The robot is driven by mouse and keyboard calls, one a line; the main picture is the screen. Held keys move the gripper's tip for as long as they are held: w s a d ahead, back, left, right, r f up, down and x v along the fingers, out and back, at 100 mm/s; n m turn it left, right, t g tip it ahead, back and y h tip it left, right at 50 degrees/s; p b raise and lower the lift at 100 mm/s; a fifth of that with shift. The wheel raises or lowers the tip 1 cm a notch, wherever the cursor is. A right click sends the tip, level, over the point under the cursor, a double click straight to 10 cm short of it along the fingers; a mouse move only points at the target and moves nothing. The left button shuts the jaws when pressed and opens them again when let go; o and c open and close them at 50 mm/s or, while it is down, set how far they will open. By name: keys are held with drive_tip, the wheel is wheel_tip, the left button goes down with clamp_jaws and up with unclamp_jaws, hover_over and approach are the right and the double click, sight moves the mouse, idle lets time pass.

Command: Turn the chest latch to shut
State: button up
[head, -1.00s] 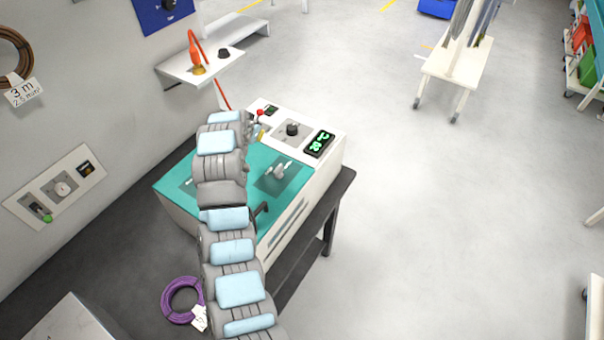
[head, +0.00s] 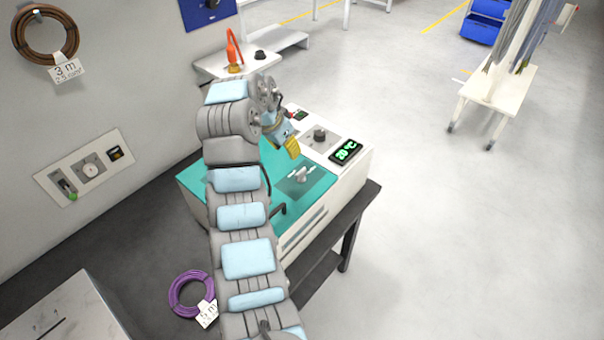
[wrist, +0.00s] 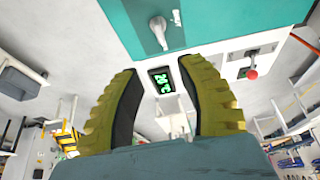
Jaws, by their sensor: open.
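The chest (head: 325,205) is a white cabinet with a teal top on a dark bench. Its latch (head: 302,174) is a pale grey lever handle on a darker plate in the teal top. The latch also shows in the wrist view (wrist: 158,32), above and beyond the fingertips. My gripper (head: 292,150) has yellow ribbed fingers and is raised above the chest, behind the latch in the head view. In the wrist view my gripper (wrist: 160,70) is open, with nothing between its fingers and apart from the latch. My arm hides the chest's left part.
A green-lit display (head: 345,150) and a dark knob (head: 320,135) sit on the chest's white panel. A shelf with an orange lamp (head: 234,55) stands behind. A purple cable coil (head: 190,293) lies at the lower left. Open floor lies to the right.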

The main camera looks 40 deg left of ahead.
sight(300, 171)
drive_tip(key=b+x, duration=0.6)
drive_tip(key=x, duration=0.9)
drive_tip(key=shift+w+f+b, duration=0.15)
drive_tip(key=shift+w+b, duration=0.05)
drive_tip(key=shift+b, duration=0.15)
drive_tip(key=shift+c, duration=0.2)
clamp_jaws()
